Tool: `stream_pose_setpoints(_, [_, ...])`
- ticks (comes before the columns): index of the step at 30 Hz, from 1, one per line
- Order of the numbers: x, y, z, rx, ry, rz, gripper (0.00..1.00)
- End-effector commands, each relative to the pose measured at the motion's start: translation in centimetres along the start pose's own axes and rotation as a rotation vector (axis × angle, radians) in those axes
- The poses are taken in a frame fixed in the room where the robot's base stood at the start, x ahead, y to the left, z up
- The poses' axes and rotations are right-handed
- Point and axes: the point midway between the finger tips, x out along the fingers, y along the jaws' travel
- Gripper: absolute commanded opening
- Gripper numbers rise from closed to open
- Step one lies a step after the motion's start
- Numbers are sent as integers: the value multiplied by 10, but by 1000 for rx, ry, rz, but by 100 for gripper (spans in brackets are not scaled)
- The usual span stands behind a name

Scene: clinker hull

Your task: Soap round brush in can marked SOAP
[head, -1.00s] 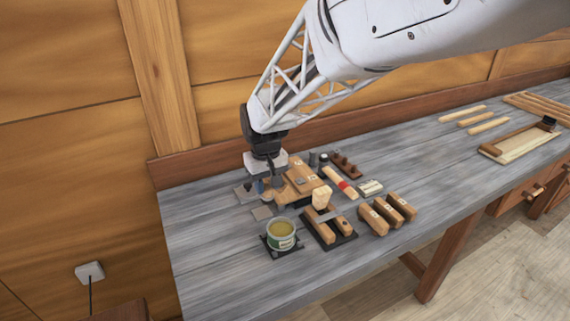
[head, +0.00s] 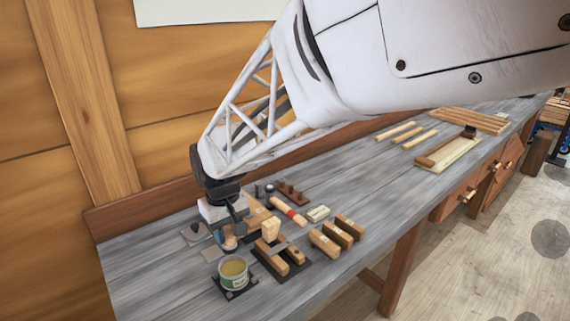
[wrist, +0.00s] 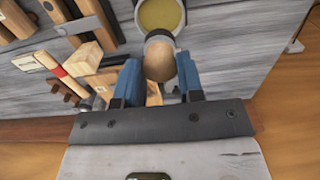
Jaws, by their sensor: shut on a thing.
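The can (head: 234,274) is a pale pot with a green label, holding yellowish soap, on a dark square base near the bench's front left. Its label is too small to read. It also shows at the top of the wrist view (wrist: 159,13). My gripper (head: 229,238) is just behind the can in the head view. In the wrist view, its blue fingers (wrist: 159,68) are shut on the round brush (wrist: 160,62), a rounded wooden handle with a dark band towards the can. The bristles are hidden, and I cannot tell whether they touch the soap.
Right of the can stands a dark rack (head: 281,262) with wooden blocks. Further right lie several wooden blocks (head: 338,234) and a red-banded tool (head: 289,211). Wooden strips and a tray (head: 450,152) lie at the far right. The bench between is clear.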

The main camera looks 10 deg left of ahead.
Motion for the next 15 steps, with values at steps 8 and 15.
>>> stream_pose_setpoints(8, [4, 0, 0, 0, 0, 0, 14])
stream_pose_setpoints(15, [18, 0, 0, 0, -1, 0, 14])
